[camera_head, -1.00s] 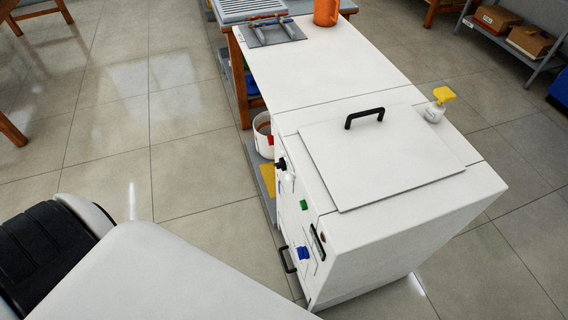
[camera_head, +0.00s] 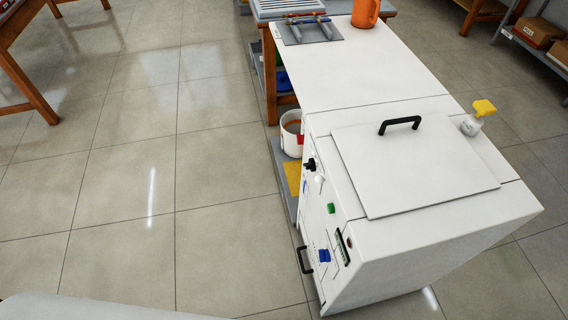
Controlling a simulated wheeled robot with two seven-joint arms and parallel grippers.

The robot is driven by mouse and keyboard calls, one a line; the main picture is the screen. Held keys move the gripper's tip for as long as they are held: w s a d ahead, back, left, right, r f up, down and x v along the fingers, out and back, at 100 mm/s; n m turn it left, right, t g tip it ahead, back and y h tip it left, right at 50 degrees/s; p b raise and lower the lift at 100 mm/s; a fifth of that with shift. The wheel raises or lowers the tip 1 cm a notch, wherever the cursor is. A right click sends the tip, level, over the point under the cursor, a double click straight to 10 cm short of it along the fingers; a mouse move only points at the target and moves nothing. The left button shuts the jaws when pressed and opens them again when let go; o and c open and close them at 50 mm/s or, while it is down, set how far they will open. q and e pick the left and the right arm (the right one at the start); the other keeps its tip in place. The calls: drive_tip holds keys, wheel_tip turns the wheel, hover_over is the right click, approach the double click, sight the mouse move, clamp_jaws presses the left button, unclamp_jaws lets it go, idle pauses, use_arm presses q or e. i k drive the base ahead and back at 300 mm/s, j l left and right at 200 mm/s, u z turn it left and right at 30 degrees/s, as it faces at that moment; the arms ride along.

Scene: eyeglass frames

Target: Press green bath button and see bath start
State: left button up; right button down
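The white bath cabinet (camera_head: 400,250) stands right of centre with its control side facing left. The green button (camera_head: 331,208) is on the upper part of that side. A blue knob (camera_head: 324,255) and a small dark display (camera_head: 342,247) are below it, and a black knob (camera_head: 310,164) is above it. The lid (camera_head: 412,165) with a black handle (camera_head: 399,125) lies closed on top, so the inside of the bath is hidden. Neither of my grippers is in view.
A spray bottle with a yellow top (camera_head: 478,117) stands on the cabinet's right edge. A white bucket (camera_head: 292,133) sits on a low shelf behind the control side. An orange jug (camera_head: 366,13) stands at the back. The tiled floor (camera_head: 140,200) on the left is clear.

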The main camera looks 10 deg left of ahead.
sight(331, 208)
drive_tip(key=k+z, duration=0.15)
drive_tip(key=z, duration=0.3)
drive_tip(key=k+z, duration=0.2)
drive_tip(key=z, duration=0.2)
